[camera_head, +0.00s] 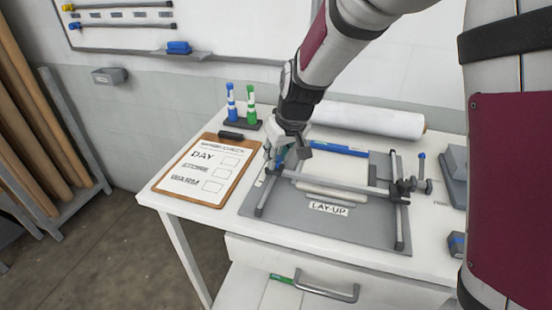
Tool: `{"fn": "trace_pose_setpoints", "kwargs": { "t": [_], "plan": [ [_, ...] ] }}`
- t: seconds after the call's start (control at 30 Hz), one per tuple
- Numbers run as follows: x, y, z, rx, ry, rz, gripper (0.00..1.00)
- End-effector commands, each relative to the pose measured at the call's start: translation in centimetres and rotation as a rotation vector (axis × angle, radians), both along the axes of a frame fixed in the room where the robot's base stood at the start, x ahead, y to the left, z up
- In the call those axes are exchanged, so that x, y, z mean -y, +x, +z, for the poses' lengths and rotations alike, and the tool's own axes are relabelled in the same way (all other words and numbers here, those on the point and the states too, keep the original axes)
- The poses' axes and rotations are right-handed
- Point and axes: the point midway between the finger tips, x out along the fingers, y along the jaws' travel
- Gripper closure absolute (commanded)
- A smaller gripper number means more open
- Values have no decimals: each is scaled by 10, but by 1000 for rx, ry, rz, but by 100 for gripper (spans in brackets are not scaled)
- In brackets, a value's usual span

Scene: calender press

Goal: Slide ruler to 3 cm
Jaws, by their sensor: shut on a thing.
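The lay-up press frame (400,233) lies on the table. A grey crossbar (335,185), which I take to be the ruler, spans it between two side rails. Its right end has a dark clamp with a knob (408,187). A pale strip with small markings (259,178) runs by the left rail; its figures are too small to read. My gripper (272,160) reaches down at the bar's left end and is shut there. The fingers and arm hide most of the grip, so the exact contact is unclear.
A clipboard (207,170) lies close left of my gripper. Blue (231,103) and green (251,104) markers stand behind it. A white roll (370,121) lies at the back. A dark grey block (456,245) sits at the right. Pale rolled material (330,193) lies inside the frame.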

Motion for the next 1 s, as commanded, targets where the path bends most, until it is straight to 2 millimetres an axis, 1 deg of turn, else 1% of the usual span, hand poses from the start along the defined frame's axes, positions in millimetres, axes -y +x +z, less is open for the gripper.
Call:
{"fn": "trace_pose_setpoints", "kwargs": {
  "t": [0.1, 0.13, 0.2, 0.5, 0.63, 0.77, 1.0],
  "plan": [
    [-1, -1, 0, -3, -1, 4, 100],
    [-1, -1, 0, -3, -1, 4, 69],
    [-1, -1, 0, -2, 0, 4, 55],
    [0, -1, 1, -1, 0, 1, 55],
    [1, -3, 9, 2, 1, 2, 55],
    [4, -11, 29, 4, 2, 2, 55],
    [12, -28, 74, 3, 1, 2, 55]
  ]
}}
